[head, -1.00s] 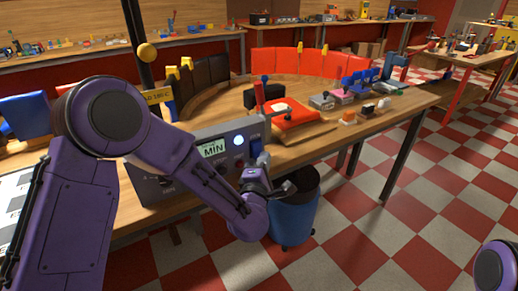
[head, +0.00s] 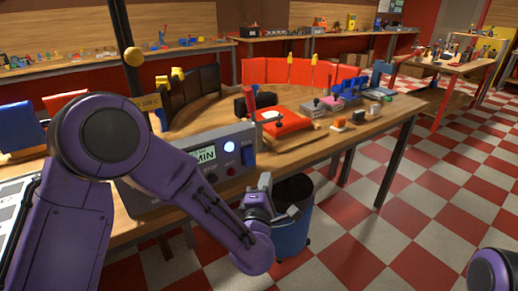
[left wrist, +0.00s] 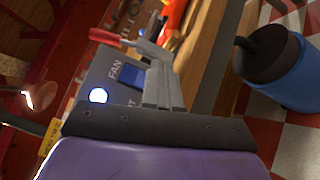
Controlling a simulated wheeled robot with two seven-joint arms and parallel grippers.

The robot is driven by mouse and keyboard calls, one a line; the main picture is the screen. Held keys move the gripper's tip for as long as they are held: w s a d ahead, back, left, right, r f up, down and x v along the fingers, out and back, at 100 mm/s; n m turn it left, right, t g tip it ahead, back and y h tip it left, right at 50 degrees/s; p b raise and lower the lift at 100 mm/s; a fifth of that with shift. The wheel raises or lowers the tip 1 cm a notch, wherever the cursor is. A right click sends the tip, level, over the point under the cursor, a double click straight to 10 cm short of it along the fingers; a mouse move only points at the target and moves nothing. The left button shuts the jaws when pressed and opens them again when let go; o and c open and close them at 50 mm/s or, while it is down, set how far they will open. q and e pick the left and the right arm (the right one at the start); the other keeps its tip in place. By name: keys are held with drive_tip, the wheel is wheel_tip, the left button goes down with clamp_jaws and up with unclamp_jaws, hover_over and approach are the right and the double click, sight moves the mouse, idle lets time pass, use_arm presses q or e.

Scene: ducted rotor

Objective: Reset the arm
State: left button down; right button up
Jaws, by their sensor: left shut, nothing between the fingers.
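My purple left arm comes in from the left. Its gripper (head: 268,188) is in front of the grey control box (head: 158,198), to the lower right of its blue switch (head: 247,156). The gripper is shut and empty, with a visible gap to the box in the head view. In the left wrist view the closed grey fingers (left wrist: 157,78) stand in front of the box, beside the blue switch marked FAN (left wrist: 131,78) and a lit round white light (left wrist: 98,96). My right gripper is outside the frames; only a purple part of that arm shows at lower right.
A blue bin (head: 291,232) with a dark top stands on the floor just beyond the left gripper. The wooden bench (head: 335,135) carries red and black curved panels and small parts. A red-and-white checkered floor lies open at right.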

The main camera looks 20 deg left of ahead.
use_arm(q)
drive_tip(key=s+a+f+m+g, duration=0.2)
drive_tip(key=s+f+m+g, duration=0.15)
drive_tip(key=f, duration=0.35)
drive_tip(key=s+a+f+m+g+h+p, duration=0.1)
drive_tip(key=s+a+f+m+g, duration=0.1)
drive_tip(key=s+f+m, duration=0.4)
drive_tip(key=s+a+f+m+g, duration=0.2)
drive_tip(key=f+m+g, duration=0.1)
drive_tip(key=f, duration=0.5)
drive_tip(key=s+a+f+m+g, duration=0.1)
drive_tip(key=s+a+f+g, duration=0.1)
drive_tip(key=s+f, duration=0.2)
drive_tip(key=s+a+f+m+g+y+p, duration=0.1)
drive_tip(key=s+a+f+g, duration=0.1)
drive_tip(key=s, duration=0.9)
drive_tip(key=s+a+f+m+g, duration=0.1)
drive_tip(key=s+a+f+g, duration=0.2)
drive_tip(key=s+f, duration=0.3)
drive_tip(key=shift+s+a+p, duration=0.4)
drive_tip(key=shift+s+a, duration=0.35)
drive_tip(key=shift+s, duration=0.5)
